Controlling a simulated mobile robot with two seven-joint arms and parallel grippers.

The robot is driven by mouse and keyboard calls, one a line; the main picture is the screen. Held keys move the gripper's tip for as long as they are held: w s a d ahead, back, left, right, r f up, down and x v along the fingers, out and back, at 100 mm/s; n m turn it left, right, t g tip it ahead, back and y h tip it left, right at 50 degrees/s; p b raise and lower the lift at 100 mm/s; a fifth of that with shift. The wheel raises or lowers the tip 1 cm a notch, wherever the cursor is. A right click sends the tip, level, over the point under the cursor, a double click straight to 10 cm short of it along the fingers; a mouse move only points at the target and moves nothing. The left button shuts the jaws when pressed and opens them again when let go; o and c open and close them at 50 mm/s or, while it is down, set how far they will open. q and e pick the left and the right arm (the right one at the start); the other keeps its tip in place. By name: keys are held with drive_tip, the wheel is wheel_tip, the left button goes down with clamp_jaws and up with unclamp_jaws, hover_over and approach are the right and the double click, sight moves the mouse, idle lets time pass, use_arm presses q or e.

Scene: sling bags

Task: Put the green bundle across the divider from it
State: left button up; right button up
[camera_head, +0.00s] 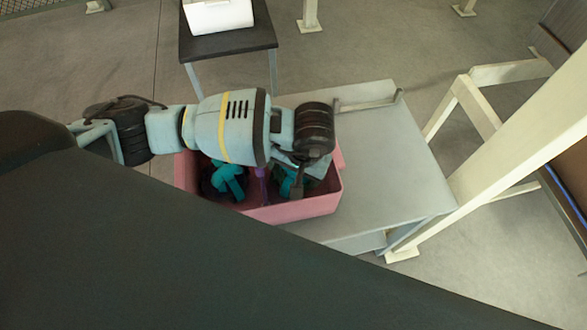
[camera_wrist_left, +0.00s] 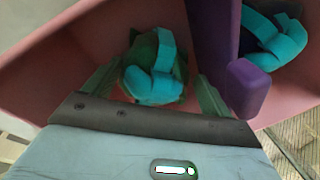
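A pink bin (camera_head: 318,206) stands on the grey table, with a purple divider (camera_head: 261,184) across its middle. The green bundle (camera_wrist_left: 170,62), wrapped in a teal strap, lies in the compartment on the right of the divider in the head view, largely hidden there by my arm. My left gripper (camera_wrist_left: 157,85) points down into that compartment; its fingers are apart on either side of the green bundle, with small gaps showing. A dark bundle with a teal strap (camera_head: 229,181) lies in the other compartment, also seen in the left wrist view (camera_wrist_left: 275,38). My right gripper is not in view.
The grey table (camera_head: 390,165) is bare to the right of the bin, apart from a raised metal strip (camera_head: 367,104) at its back edge. A dark stool (camera_head: 228,42) with a white object (camera_head: 218,15) stands behind. A cream frame post (camera_head: 500,170) rises at the right.

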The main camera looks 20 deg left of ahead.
use_arm(q)
drive_tip(key=shift+r, duration=0.1)
drive_tip(key=v, duration=1.2)
drive_tip(key=shift+p, duration=0.3)
